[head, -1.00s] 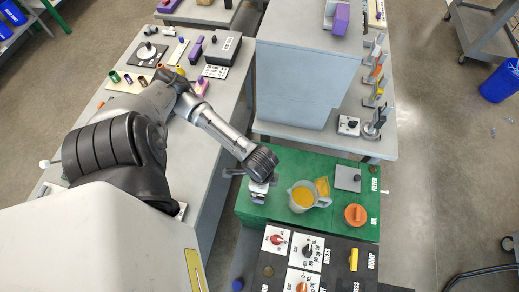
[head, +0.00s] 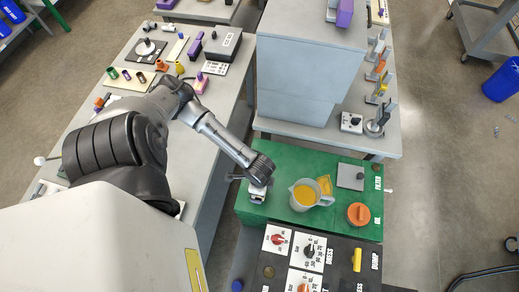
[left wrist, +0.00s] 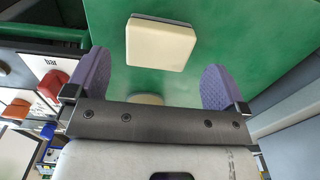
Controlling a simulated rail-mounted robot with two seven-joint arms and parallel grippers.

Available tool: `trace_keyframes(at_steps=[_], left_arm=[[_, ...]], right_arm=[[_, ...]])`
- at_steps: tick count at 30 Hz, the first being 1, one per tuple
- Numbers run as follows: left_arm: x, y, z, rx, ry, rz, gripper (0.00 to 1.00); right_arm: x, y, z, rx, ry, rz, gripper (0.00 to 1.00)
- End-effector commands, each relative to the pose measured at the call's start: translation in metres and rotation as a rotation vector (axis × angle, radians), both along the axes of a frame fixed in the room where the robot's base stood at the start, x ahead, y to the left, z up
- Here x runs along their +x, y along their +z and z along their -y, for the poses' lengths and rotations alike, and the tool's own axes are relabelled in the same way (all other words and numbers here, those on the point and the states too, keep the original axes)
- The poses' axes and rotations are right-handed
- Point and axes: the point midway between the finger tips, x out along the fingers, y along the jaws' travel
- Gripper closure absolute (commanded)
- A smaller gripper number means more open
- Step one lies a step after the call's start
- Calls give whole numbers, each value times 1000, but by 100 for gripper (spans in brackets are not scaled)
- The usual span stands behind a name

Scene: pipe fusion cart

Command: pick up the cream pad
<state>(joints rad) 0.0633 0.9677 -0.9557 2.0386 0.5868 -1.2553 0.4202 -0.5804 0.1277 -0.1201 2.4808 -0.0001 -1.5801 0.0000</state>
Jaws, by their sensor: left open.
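The cream pad (left wrist: 162,43) is a rounded square block on the green surface in the left wrist view, ahead of my left gripper. My left gripper (left wrist: 157,85) is open, its two purple fingers apart with nothing gripped between them. The pad lies beyond the fingertips. A second cream piece (left wrist: 146,98) shows partly between the fingers, mostly hidden by the gripper body. In the head view my left gripper (head: 256,192) is over the left part of the green mat (head: 290,158), and I cannot make out the pad there. My right gripper is not in view.
A pitcher of yellow liquid (head: 304,195) stands close right of the gripper, with a yellow piece (head: 325,184) behind it. A grey square (head: 350,177) and an orange knob (head: 358,213) are farther right. A black control panel (head: 335,262) borders the front; a grey cabinet (head: 310,80) stands behind.

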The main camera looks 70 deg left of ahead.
Motion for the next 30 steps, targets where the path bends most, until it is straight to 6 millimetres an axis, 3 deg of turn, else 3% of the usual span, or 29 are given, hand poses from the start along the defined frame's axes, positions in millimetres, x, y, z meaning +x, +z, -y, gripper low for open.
trace_keyframes(at_steps=[3, 9, 19, 30], left_arm=[[-1, -18, 1, 0, 0, 0, 0], [-1, -37, 1, 0, -2, 0, 0], [-1, -40, 1, -1, -2, 1, 1], [-1, -40, 1, -1, -2, 1, 36]], right_arm=[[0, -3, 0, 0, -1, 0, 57], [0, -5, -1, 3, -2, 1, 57], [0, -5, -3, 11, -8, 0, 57], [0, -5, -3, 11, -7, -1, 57]])
